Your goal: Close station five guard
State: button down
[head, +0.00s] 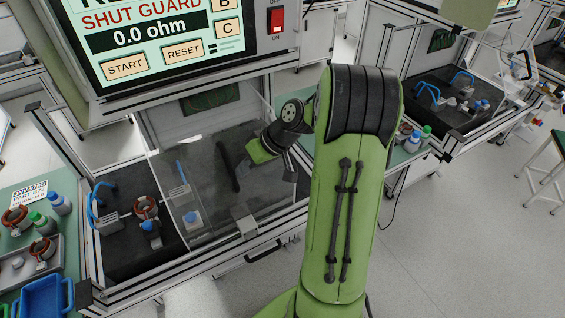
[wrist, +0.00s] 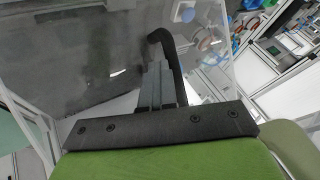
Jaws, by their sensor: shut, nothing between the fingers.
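The guard is a clear panel (head: 205,152) with a black bar handle (head: 228,166). It lies over the middle and right of the station bay, and the dark bed at the left is uncovered. In the wrist view the handle (wrist: 168,52) curves close beside the fingertips of my gripper (wrist: 155,72). The fingers are shut and empty; whether they touch the handle I cannot tell. In the head view my green hand is right of the handle, and its fingertips are not clear. A copper-wound stator (head: 146,207) sits on the uncovered bed beside blue leads (head: 94,208).
The test screen (head: 160,40) reads "SHUT GUARD" and "0.0 ohm", with a red switch (head: 277,20) at its right. A side bench at the left holds bottles, stators and a blue bin (head: 44,296). Another station (head: 455,95) stands at the right. Floor is clear at lower right.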

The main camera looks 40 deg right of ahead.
jog(key=w+a+b, duration=0.1)
jog(key=w+a, duration=0.1)
jog(key=a, duration=1)
jog(key=w+a+b, duration=0.2)
jog(key=w+a, duration=0.1)
jog(key=a, duration=0.9)
jog(key=shift+w, duration=0.35)
jog(key=shift+f, duration=0.1)
